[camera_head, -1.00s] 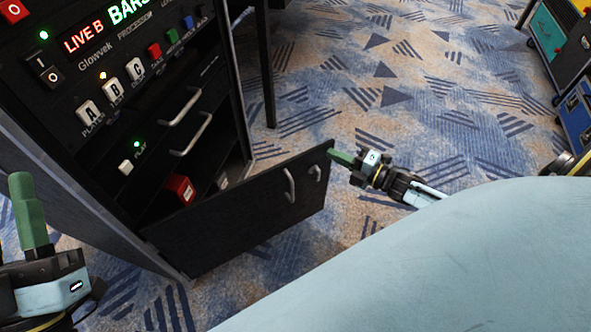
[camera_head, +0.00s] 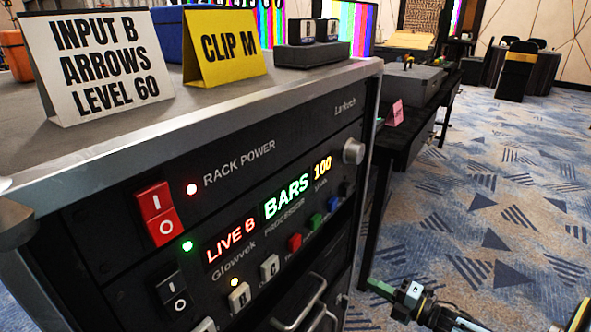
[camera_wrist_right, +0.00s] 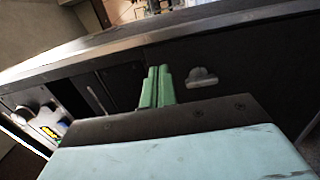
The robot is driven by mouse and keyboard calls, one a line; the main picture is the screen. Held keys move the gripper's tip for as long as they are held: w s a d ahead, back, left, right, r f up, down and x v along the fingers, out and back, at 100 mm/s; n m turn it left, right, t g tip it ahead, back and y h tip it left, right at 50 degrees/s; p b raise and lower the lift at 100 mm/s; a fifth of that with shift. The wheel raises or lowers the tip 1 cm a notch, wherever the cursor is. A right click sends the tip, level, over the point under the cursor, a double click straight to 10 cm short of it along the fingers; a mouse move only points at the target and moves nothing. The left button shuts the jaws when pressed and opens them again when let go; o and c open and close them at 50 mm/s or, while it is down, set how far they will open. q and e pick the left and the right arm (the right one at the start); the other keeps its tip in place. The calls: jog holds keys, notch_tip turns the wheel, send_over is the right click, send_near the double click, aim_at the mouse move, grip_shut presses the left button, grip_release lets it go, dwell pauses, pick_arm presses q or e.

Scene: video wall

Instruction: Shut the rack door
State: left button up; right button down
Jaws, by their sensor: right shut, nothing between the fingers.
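The dark equipment rack (camera_head: 345,118) fills the left and middle of the head view. Its low door, hinged open a second ago, is below the head view now. In the right wrist view a dark panel (camera_wrist_right: 245,62) with a pale handle (camera_wrist_right: 202,77) lies beyond the fingers; I cannot tell if it is the door. My right gripper (camera_head: 372,285) is right of the rack, low in the head view. Its green fingers (camera_wrist_right: 157,78) are shut together and empty. Whether they touch the panel is unclear.
A white sign (camera_head: 98,62) and a yellow sign (camera_head: 222,47) stand on the rack top. A red rack power switch (camera_head: 158,213) and lit displays are on its front. A dark table (camera_head: 405,140) stands behind at right. Patterned carpet (camera_head: 500,215) at right is open floor.

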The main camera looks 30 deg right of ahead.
pick_arm(q)
jog(key=shift+w+r, duration=0.2)
jog(key=shift+r, duration=0.05)
pick_arm(e)
jog(key=shift+w+a, duration=0.1)
jog(key=shift+w, duration=0.2)
pick_arm(q)
jog(key=shift+f, duration=0.1)
pick_arm(e)
jog(key=shift+s, duration=0.1)
